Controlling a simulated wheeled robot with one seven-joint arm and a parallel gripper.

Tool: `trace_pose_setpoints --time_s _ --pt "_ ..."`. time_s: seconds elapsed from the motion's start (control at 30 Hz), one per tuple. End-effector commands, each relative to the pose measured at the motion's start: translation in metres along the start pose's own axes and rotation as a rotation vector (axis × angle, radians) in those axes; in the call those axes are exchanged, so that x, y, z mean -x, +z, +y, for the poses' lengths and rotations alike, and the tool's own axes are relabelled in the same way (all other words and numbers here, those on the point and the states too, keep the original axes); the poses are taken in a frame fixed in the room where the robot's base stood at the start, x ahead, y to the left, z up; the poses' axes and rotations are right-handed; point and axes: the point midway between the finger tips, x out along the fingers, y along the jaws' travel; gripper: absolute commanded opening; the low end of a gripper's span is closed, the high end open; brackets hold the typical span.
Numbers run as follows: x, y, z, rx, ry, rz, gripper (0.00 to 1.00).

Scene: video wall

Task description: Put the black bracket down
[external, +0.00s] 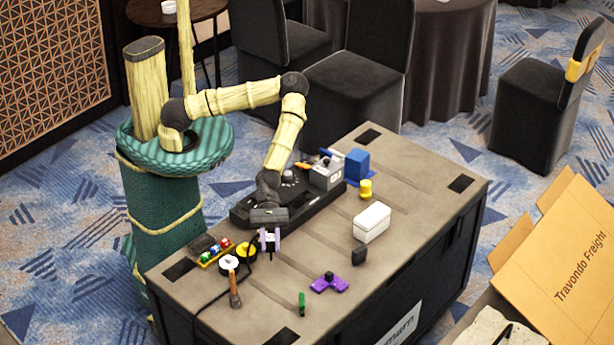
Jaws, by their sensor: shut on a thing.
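My gripper (270,241) is low over the left middle part of the grey case top, with its pale lavender fingers pointing down. It is shut on the black bracket (270,238), of which only a small dark part shows between the fingers. The fingers and the gripper body hide the rest. I cannot tell from this view whether the bracket touches the case top (320,255) or hangs just above it.
A yellow tape roll (246,253) and a white-and-black roll (229,263) sit close left. A black console (245,213) lies behind. Bare top lies between.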

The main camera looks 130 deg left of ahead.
Motion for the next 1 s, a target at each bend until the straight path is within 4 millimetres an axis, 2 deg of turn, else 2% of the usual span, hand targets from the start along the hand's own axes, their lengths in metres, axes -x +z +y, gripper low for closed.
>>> trace_pose_setpoints --time_s 0.1,0.23,0.57,0.83,1.0 --pt "-0.009 -0.022 -0.001 0.005 -0.001 0.001 0.00" --pt "-0.016 -0.038 -0.001 0.003 0.000 -0.001 0.00" --pt "-0.017 -0.042 0.000 0.001 0.001 -0.001 0.00" --pt "-0.030 -0.071 -0.001 0.003 0.000 -0.001 0.00" --pt "-0.032 -0.076 -0.001 0.000 0.000 -0.002 0.00"
